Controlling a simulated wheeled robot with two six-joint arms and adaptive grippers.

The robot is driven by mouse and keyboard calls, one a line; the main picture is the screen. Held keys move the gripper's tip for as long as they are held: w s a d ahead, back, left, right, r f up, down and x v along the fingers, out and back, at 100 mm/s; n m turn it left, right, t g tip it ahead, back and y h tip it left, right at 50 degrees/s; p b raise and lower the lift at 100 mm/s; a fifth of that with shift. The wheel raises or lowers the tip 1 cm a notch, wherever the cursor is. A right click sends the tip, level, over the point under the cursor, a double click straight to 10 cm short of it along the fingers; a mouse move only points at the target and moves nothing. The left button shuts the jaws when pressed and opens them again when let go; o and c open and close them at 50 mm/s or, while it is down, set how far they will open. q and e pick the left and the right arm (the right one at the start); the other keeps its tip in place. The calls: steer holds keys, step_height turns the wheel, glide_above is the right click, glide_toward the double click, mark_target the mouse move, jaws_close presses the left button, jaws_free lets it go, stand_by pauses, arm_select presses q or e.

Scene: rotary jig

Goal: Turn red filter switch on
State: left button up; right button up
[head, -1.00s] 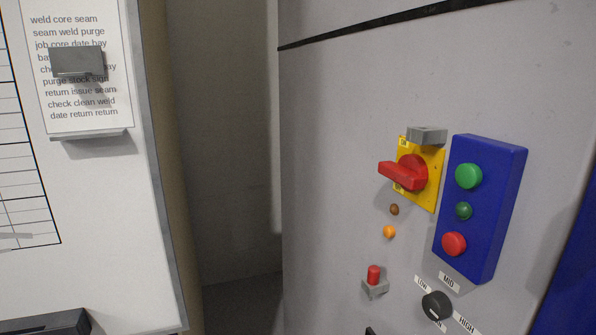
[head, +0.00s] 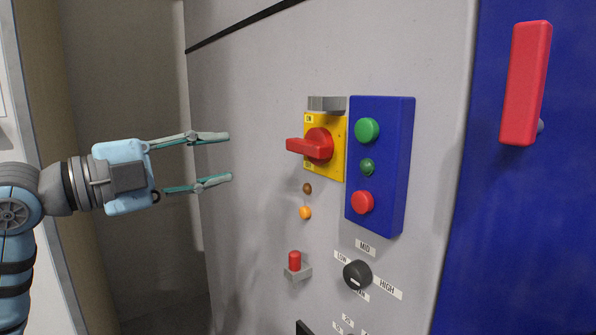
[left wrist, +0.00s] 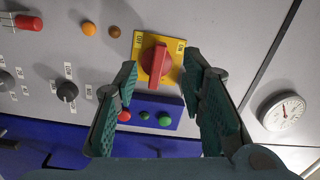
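A red rotary switch (head: 318,147) sits on a yellow plate (head: 338,130) on the grey cabinet front; its handle points left, level, in the head view. Small labels mark the plate; the upper one appears to read ON. In the left wrist view the red rotary switch (left wrist: 154,60) shows ahead, between the finger directions. My left gripper (head: 229,157) is open and empty, left of the handle and apart from it, its fingers above and below the handle's height. In the left wrist view the left gripper (left wrist: 158,68) also shows open. My right gripper is not in view.
A grey block (head: 326,103) sits just above the plate. A blue button box (head: 395,165) stands close to its right. Below are an orange lamp (head: 305,213), a red-capped switch (head: 294,262) and a black knob (head: 357,274). A gauge (left wrist: 284,111) shows in the wrist view.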

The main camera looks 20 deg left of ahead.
arm_select(q)
steer(key=s+d+r+m+g, duration=0.1)
steer(key=s+d+m, duration=0.15)
steer(key=s, duration=0.25)
steer(key=p, duration=0.2)
glide_toward(300, 149)
steer(key=w, duration=0.1)
steer(key=shift+m+h, duration=0.25)
steer(key=shift+h, duration=0.15)
steer(key=p+x, duration=0.1)
steer(key=x, duration=0.7)
steer(key=shift+s+d+f, duration=0.1)
steer(key=shift+d, duration=0.2)
steer(key=shift+w+d, duration=0.1)
steer(key=shift+w, duration=0.15)
jaws_close()
